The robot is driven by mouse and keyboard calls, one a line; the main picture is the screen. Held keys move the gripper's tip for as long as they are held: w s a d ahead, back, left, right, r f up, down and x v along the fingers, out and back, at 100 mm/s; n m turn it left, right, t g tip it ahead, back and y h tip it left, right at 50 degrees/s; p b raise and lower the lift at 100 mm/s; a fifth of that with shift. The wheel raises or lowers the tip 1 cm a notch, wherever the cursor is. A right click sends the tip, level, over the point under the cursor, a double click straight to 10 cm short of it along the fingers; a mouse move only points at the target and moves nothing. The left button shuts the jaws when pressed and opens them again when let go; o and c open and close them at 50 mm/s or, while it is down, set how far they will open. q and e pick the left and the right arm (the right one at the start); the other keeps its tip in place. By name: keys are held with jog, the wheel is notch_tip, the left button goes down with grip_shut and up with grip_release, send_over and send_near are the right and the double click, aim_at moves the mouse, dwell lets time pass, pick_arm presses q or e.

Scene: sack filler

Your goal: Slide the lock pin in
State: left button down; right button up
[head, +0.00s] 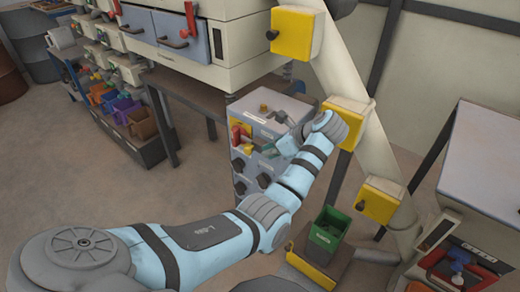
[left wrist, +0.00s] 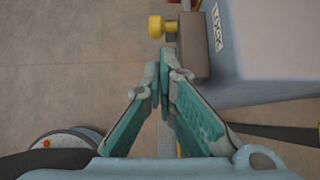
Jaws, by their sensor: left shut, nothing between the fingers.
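The lock pin shows as a yellow knob (left wrist: 160,27) in the left wrist view, on a short stem at the left side of a brown block (left wrist: 192,45). The block is fixed to a grey cabinet (left wrist: 265,50) beside a label reading LOCK (left wrist: 217,27). My left gripper (left wrist: 160,88) has its teal fingers together with nothing between them, below the knob in that view and apart from it. In the head view the left gripper (head: 268,150) is at the grey control cabinet (head: 278,103). My right gripper is not in view.
A red handle (head: 240,134) and dark knobs are on the cabinet front. Yellow boxes (head: 296,34) line a slanted beige post close to my left arm. A green bin (head: 328,228) stands below the arm. Open floor lies left of the cabinet.

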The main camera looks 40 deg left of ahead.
pick_arm(q)
jog(key=v, duration=0.9)
jog(key=shift+p, duration=0.3)
jog(key=shift+a, duration=0.15)
